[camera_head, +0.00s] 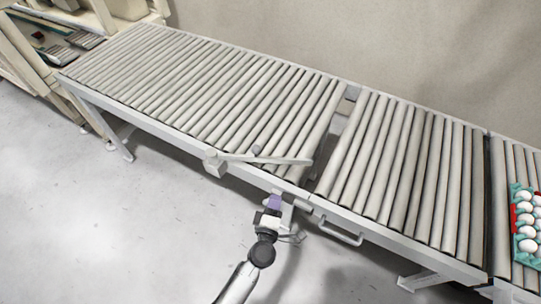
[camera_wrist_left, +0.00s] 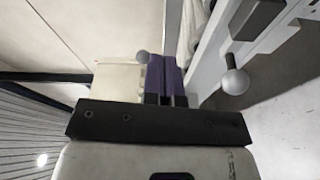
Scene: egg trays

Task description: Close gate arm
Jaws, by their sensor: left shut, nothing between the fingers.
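The gate arm (camera_head: 275,159) is a pale bar at the near edge of the left roller section. It runs from a block (camera_head: 215,163) on the near rail rightward over the ends of the rollers, with a small upright piece partway along. My left gripper (camera_head: 273,203) is just below and in front of the near rail, right of the block and below the bar's right end, apart from the bar. Its purple fingers, also in the left wrist view (camera_wrist_left: 165,78), are shut and empty. My right gripper is not in view.
A gap separates the left rollers (camera_head: 200,85) from the middle rollers (camera_head: 400,165). A handle (camera_head: 340,232) juts from the near rail right of my gripper. A teal egg tray (camera_head: 516,240) sits far right. A round knob (camera_wrist_left: 235,82) is close by in the wrist view. Floor in front is clear.

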